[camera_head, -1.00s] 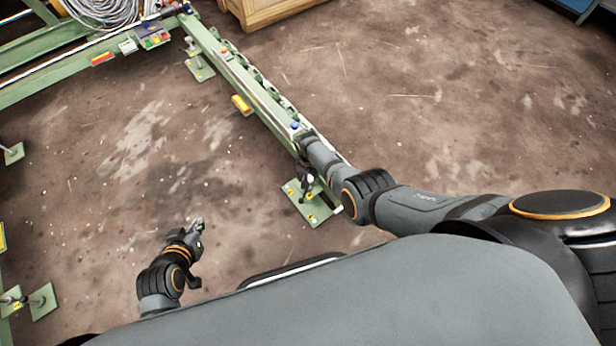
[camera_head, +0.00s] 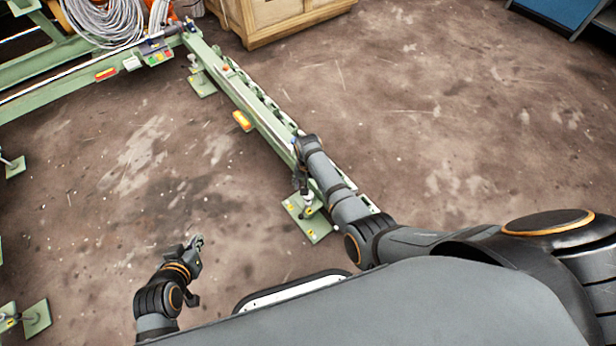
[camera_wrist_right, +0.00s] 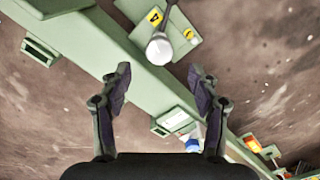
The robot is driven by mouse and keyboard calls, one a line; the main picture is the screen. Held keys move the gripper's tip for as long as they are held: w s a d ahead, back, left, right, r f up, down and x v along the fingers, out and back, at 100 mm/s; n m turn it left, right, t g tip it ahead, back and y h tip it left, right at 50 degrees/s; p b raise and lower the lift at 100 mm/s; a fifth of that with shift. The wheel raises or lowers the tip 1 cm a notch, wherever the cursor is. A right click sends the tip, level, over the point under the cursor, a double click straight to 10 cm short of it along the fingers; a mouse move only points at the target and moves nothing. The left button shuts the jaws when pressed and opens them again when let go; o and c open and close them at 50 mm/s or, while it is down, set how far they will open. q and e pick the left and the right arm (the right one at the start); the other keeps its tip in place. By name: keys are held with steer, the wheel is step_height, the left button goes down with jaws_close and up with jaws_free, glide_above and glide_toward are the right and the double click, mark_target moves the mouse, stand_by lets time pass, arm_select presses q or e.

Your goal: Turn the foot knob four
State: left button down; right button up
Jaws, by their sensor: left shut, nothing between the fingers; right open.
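The foot plate (camera_head: 310,224) is green with yellow labels and lies on the floor under the near end of a green beam. In the right wrist view, a plate (camera_wrist_right: 178,38) carries a yellow label with a dark mark that looks like a 4. A pale round foot knob (camera_wrist_right: 159,50) stands over it, just beyond and between the fingertips of my open right gripper (camera_wrist_right: 158,72), apart from both. In the head view my right gripper (camera_head: 299,182) is small and dark beside the beam, above the foot. My left gripper (camera_head: 196,242) is shut and empty over bare floor.
The green beam (camera_head: 255,113) runs from the foot to the upper left, with an orange block (camera_head: 242,121) at its side. A wooden crate (camera_head: 275,20) and a cable coil (camera_head: 105,18) stand at the back. The floor to the right is clear.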

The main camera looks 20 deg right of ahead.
step_height(320, 180, up, 6)
steer(key=shift+f, duration=0.15)
stand_by(0.5)
